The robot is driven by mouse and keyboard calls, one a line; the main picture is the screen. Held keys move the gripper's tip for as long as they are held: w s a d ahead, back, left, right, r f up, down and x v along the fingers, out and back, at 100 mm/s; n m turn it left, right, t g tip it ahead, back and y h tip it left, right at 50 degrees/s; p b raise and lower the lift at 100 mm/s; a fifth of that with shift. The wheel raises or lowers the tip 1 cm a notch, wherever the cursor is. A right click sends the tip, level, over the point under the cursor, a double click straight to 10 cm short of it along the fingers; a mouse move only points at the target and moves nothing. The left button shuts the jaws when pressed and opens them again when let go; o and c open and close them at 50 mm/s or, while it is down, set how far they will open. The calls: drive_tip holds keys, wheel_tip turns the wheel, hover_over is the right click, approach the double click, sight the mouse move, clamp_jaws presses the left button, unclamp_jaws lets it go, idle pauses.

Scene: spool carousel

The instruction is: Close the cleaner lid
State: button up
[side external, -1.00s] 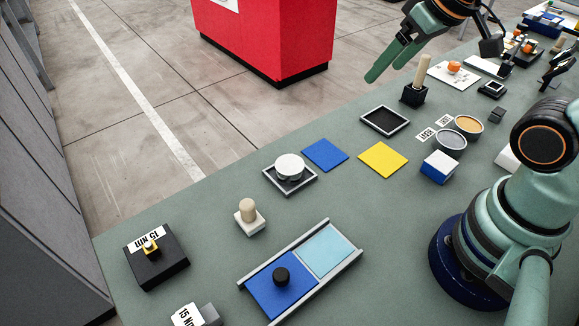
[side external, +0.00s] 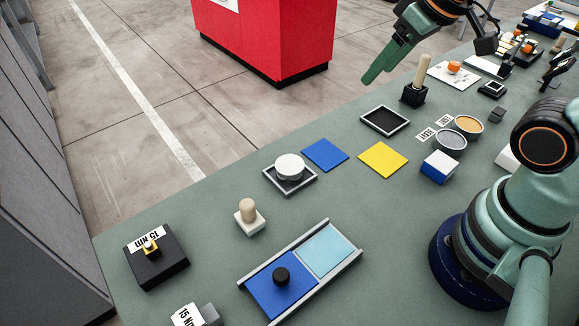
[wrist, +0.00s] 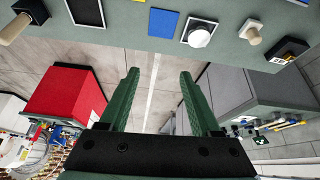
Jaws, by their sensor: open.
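A blue sliding panel with a black knob (side external: 281,275) sits between two grey rails at the front of the table. It looks like the lid, though no label confirms this. It covers the left part of the rail frame, and a light blue area (side external: 328,250) lies uncovered to its right. My gripper (side external: 374,74) is high over the far table edge, well away from the panel. In the wrist view my gripper (wrist: 160,73) has its two green fingers apart with nothing between them. The panel with the knob is not in the wrist view.
A white round piece on a square tray (side external: 290,174), a wooden-knobbed stamp (side external: 249,216) and a black box (side external: 156,257) stand near the panel. Blue (side external: 325,154) and yellow (side external: 382,159) squares lie behind. An upright handle in a black holder (side external: 414,95) stands near my gripper.

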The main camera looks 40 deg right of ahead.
drive_tip(key=a+f+n+g+y, duration=0.1)
drive_tip(key=a+f+n+g, duration=0.2)
drive_tip(key=a+n, duration=0.95)
drive_tip(key=n+g+h, duration=0.1)
drive_tip(key=n+g, duration=0.1)
drive_tip(key=n, duration=0.5)
hover_over(280, 274)
wheel_tip(280, 274, down, 7)
wheel_tip(280, 274, down, 11)
drive_tip(key=shift+f, duration=0.15)
drive_tip(key=shift+c, duration=0.3)
clamp_jaws()
